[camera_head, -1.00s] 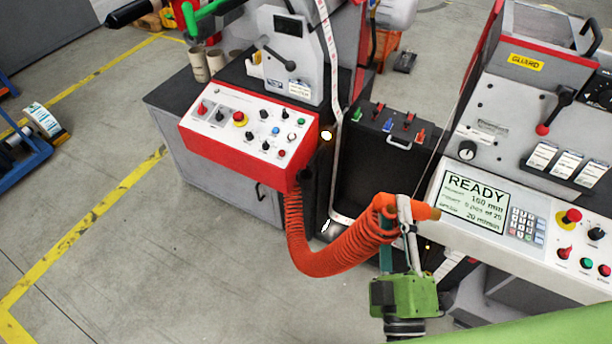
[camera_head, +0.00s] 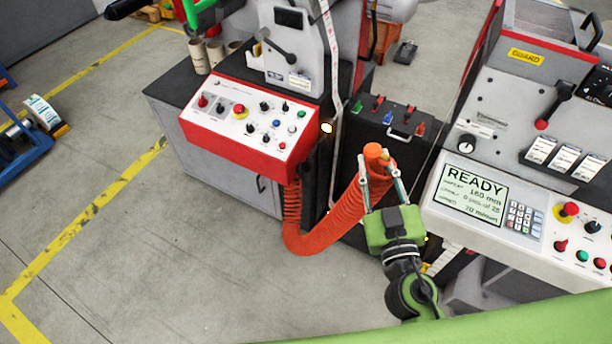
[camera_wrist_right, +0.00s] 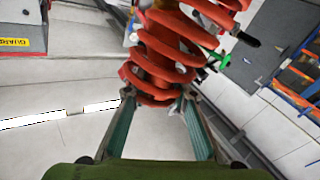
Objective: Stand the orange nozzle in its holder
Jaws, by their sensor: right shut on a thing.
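The orange nozzle (camera_head: 375,152) is at the top end of an orange coiled hose (camera_head: 318,232). My right gripper (camera_head: 376,176) is shut on it, one finger on each side, in front of the black box between the machines. The nozzle's blunt orange end shows above the fingertips. In the right wrist view, the coils (camera_wrist_right: 160,55) fill the space beyond and between the fingertips (camera_wrist_right: 157,98) and hide most of the nozzle. I cannot make out the holder for certain in either view. My left gripper is not in view.
A red-framed control panel (camera_head: 247,125) stands left of the hose, whose far end hangs beneath it. A black box (camera_head: 392,118) with coloured switches stands behind the gripper. The READY console (camera_head: 470,195) is close on the right. Open floor (camera_head: 150,260) lies at the left.

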